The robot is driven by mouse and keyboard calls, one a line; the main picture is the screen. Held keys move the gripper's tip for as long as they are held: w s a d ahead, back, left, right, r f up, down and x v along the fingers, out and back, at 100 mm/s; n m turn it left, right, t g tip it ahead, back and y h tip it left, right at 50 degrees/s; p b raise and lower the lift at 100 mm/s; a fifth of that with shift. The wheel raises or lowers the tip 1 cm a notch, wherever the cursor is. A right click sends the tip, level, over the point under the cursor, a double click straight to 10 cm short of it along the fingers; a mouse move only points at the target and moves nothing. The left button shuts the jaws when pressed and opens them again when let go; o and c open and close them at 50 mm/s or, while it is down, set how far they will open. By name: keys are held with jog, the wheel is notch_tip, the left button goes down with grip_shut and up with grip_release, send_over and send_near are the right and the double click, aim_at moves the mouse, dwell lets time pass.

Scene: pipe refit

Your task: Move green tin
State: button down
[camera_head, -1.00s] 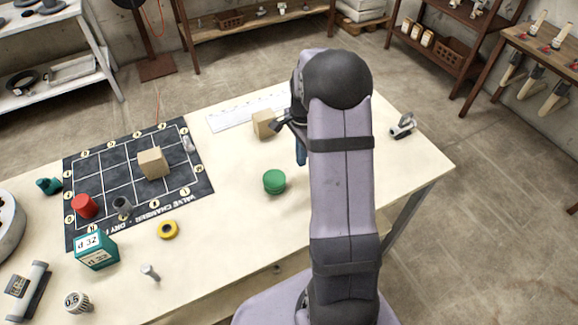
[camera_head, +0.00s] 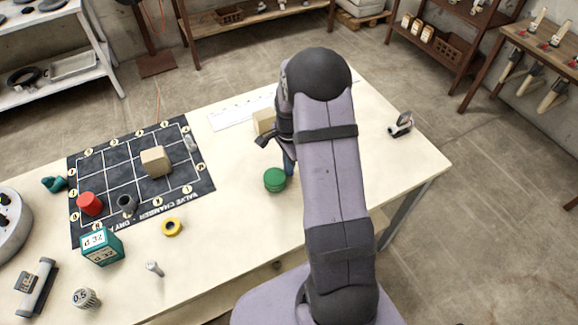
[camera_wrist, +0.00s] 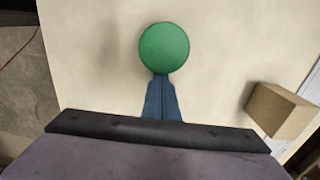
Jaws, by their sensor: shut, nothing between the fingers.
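The green tin (camera_head: 274,180) is a short round tin standing on the bare pale table, right of the black grid mat. In the wrist view the green tin (camera_wrist: 164,48) shows its round top at the upper middle. My gripper (camera_wrist: 161,78) has its blue fingers closed together, their tips at the tin's near edge in that picture. I cannot tell whether they touch it. In the head view my gripper (camera_head: 289,166) shows as a blue sliver just right of the tin, mostly hidden by my arm.
A wooden block (camera_head: 263,121) stands behind the tin, and shows at right in the wrist view (camera_wrist: 280,110). A yellow ring (camera_head: 172,227) lies in front. Table around the tin is clear.

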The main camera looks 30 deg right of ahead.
jog(key=a, duration=2)
jog(key=shift+a, duration=0.2)
jog(key=shift+d, duration=0.55)
jog(key=d, duration=0.3)
jog(key=shift+r, duration=0.3)
notch_tip(320, 180, up, 10)
jog(key=b, duration=0.1)
jog(key=shift+f, duration=0.25)
